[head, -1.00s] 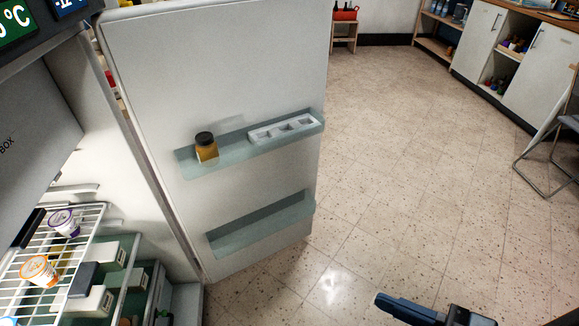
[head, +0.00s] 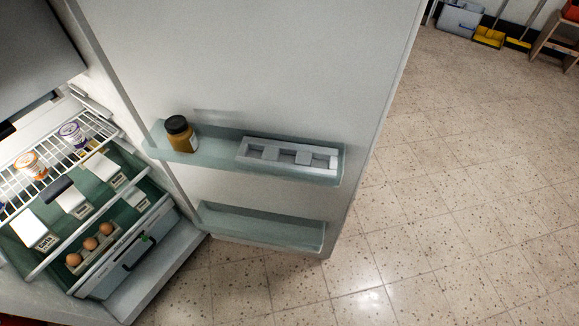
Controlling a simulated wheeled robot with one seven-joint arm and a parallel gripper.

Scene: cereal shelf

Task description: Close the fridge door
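The fridge door (head: 270,65) stands wide open in the head view, its white inner face toward me. Its upper shelf (head: 215,157) carries a jar with a dark lid (head: 181,134) and a white tray with square hollows (head: 288,154). Its lower shelf (head: 262,229) looks empty. The open fridge interior (head: 90,190) is at the left, with a wire rack (head: 48,165), tubs, cartons and a drawer (head: 130,250). The door's hinge side is next to the interior, and its free edge is at the right. My gripper is out of the picture.
Speckled tile floor (head: 460,180) lies clear to the right of the door and in front of it. Brooms, a yellow dustpan (head: 488,37) and a wooden stool (head: 555,40) stand far off at the upper right.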

